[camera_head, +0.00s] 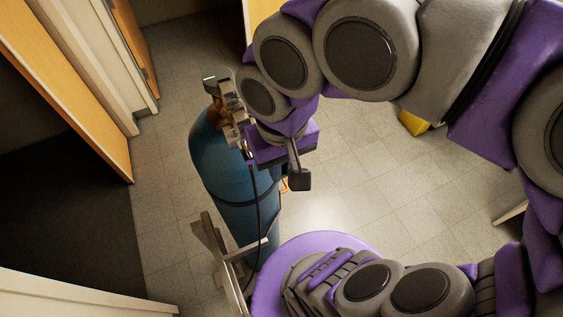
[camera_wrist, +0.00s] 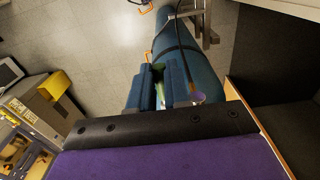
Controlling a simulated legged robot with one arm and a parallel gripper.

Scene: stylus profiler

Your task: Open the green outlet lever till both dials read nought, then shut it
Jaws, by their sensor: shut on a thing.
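A tall blue gas cylinder (camera_head: 230,180) stands upright left of my arm in the head view. It runs away below my gripper in the wrist view (camera_wrist: 205,72). A brass-coloured valve (camera_head: 213,113) with grey metal fittings (camera_head: 232,108) sits at its top. My gripper (camera_wrist: 160,78) is at the cylinder's top, its two fingers close together. A strip of the green lever (camera_wrist: 160,94) shows between the fingers, and they are shut on it. In the head view my wrist hides the fingers and the lever. No dial face can be read; a small pale round part (camera_wrist: 197,97) lies beside the right finger.
A metal bracket (camera_head: 219,252) stands by the cylinder's lower part, and a dark hose (camera_head: 257,200) hangs along it. An open doorway with an orange-edged door (camera_head: 75,85) is at left. A yellow object (camera_head: 413,123) lies beyond my arm. Tiled floor is clear around.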

